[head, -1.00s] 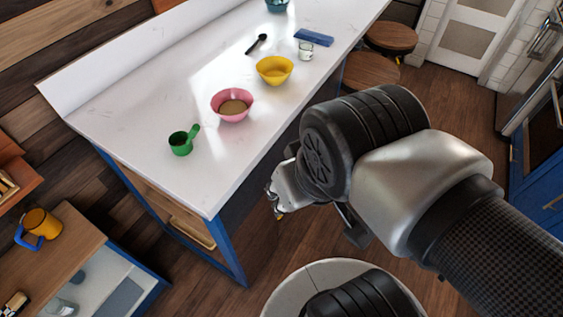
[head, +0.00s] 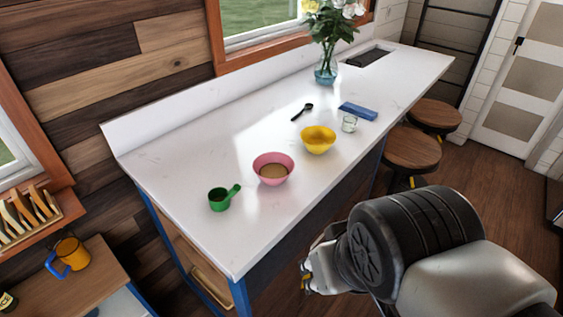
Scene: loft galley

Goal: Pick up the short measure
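A green measuring cup (head: 219,200) with a short handle stands upright on the white counter (head: 180,160), near its left end. Its handle points right. A black spoon-like scoop (head: 302,111) lies farther back on the same counter. I cannot tell for certain which of the two is the short measure. My gripper (head: 306,277) is off the counter's front side, to the right of the green cup and apart from it. My wrist hides part of it, and its fingers are too small to read.
A pink bowl (head: 273,160) with brown contents, a yellow bowl (head: 318,137), a small glass (head: 349,124), a blue cloth-like item (head: 358,111) and a flower vase (head: 325,73) stand on the counter. Stools (head: 412,148) stand at its right side. Counter around the green cup is clear.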

